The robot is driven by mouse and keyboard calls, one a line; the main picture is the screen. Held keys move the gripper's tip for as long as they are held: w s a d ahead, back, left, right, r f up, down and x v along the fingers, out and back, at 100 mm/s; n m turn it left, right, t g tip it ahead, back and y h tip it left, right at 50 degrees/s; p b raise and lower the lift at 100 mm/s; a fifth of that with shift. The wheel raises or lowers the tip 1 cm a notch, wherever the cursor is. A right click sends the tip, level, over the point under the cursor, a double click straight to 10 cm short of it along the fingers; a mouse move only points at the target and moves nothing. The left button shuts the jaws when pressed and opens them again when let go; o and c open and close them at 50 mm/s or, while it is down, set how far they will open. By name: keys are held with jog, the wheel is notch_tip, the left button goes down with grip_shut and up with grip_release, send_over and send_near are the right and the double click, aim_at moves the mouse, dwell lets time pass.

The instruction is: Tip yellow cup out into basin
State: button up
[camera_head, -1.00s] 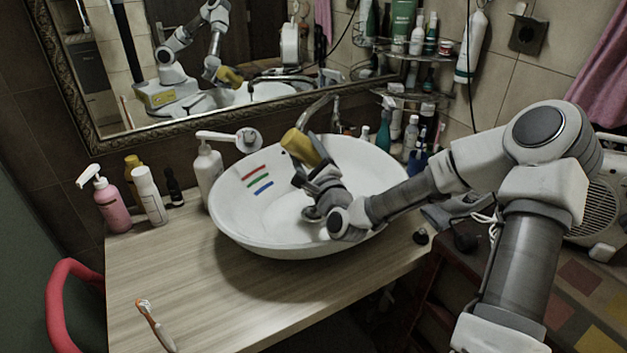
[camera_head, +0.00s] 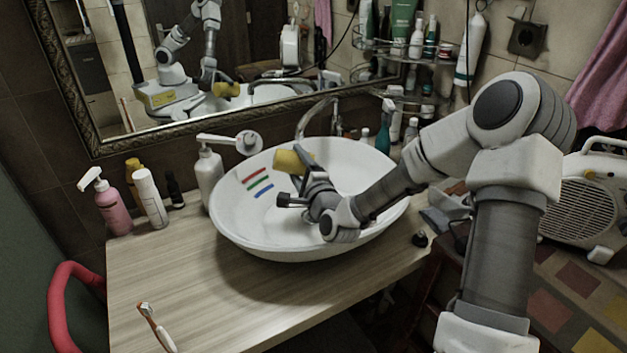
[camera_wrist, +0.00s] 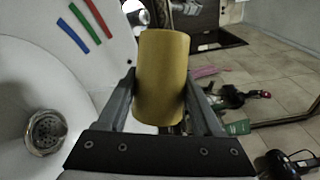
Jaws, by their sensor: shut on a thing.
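The yellow cup (camera_head: 293,160) is in my gripper (camera_head: 306,168), over the far part of the white basin (camera_head: 232,228). In the head view the cup lies tilted well over, close to level. Its mouth cannot be made out, nor whether anything is in it. In the wrist view the cup (camera_wrist: 162,75) sits between the two fingers of my gripper (camera_wrist: 160,98), which are shut on its sides. The basin (camera_wrist: 25,75) fills the left of that view, with its round drain (camera_wrist: 46,131) and red, green and blue marks on its wall.
The faucet (camera_head: 316,112) rises behind the basin, below the mirror (camera_head: 290,100). A white pump bottle (camera_head: 208,172) stands close to the basin's left. A pink bottle (camera_head: 113,210) and others stand further left. The counter's front left is clear apart from a toothbrush (camera_head: 155,328).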

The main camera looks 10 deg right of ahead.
aim_at(286, 171)
jog(key=n+p, duration=0.1)
jog(key=a+n+g, duration=0.1)
jog(key=f+n+h+p, duration=0.1)
jog(key=n, duration=0.1)
jog(key=shift+w+a+p, duration=0.1)
jog(key=shift+a+p, duration=0.15)
jog(key=shift+p, duration=0.05)
jog(key=shift+a+f+n+g+b, duration=0.4)
jog(key=shift+a+f+n+b, duration=0.15)
jog(key=shift+n, duration=0.25)
jog(key=shift+w+a+f, duration=0.1)
jog(key=shift+a, duration=0.35)
jog(key=a+r+n+g+h+p, duration=0.1)
jog(key=a+n+h+p, duration=0.3)
jog(key=n, duration=0.7)
jog(key=shift+w+a+r+g+h, duration=0.35)
jog(key=shift+a+r+h, duration=0.35)
jog(key=shift+r+h, duration=0.15)
jog(key=shift+f, duration=0.1)
